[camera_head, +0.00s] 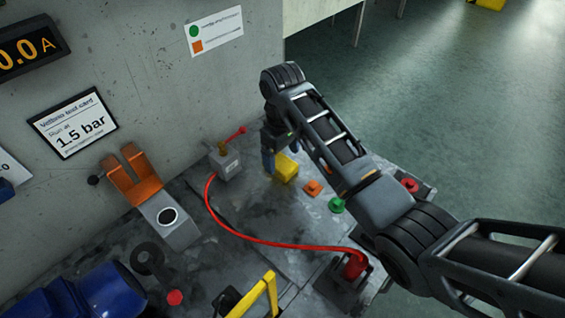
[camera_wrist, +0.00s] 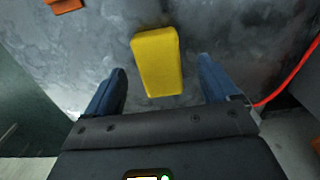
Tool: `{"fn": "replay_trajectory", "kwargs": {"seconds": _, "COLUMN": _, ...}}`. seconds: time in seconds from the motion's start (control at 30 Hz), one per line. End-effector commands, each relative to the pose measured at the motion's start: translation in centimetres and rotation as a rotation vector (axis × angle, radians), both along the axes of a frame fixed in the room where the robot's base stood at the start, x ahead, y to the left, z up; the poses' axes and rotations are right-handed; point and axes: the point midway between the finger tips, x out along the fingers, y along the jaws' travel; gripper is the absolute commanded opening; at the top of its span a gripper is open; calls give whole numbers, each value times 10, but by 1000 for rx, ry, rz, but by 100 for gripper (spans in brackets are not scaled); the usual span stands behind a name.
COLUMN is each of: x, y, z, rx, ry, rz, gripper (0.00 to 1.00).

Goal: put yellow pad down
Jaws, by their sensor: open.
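The yellow pad (camera_head: 285,168) is a small yellow block on the grey worktop, near the back wall. In the wrist view the yellow pad (camera_wrist: 157,60) lies ahead of and partly between my blue fingers, with a gap on each side. My gripper (camera_head: 272,158) is at the pad's left side in the head view, pointing down. My gripper (camera_wrist: 160,90) is open and empty in the wrist view. Whether the pad's underside rests fully flat on the worktop I cannot tell.
An orange block (camera_head: 312,187) and a green knob (camera_head: 336,205) are right of the pad. A grey valve box (camera_head: 224,160) stands left, with a red hose (camera_head: 240,235) curving across the worktop. An orange bracket (camera_head: 135,178) and blue motor (camera_head: 85,295) are farther left.

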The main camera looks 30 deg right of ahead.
Motion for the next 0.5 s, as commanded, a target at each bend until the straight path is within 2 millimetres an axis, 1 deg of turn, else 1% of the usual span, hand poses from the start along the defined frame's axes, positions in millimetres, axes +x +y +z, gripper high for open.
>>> {"fn": "replay_trajectory", "kwargs": {"seconds": 0.1, "x": -1, "y": 1, "z": 18, "rx": 0, "ry": -3, "rz": 0, "gripper": 88}}
{"fn": "replay_trajectory", "kwargs": {"seconds": 0.2, "x": -1, "y": 2, "z": 30, "rx": 0, "ry": -2, "rz": 0, "gripper": 88}}
{"fn": "replay_trajectory", "kwargs": {"seconds": 0.33, "x": -1, "y": 2, "z": 38, "rx": 0, "ry": -1, "rz": 0, "gripper": 88}}
{"fn": "replay_trajectory", "kwargs": {"seconds": 0.5, "x": -2, "y": 1, "z": 39, "rx": 0, "ry": 1, "rz": 0, "gripper": 88}}
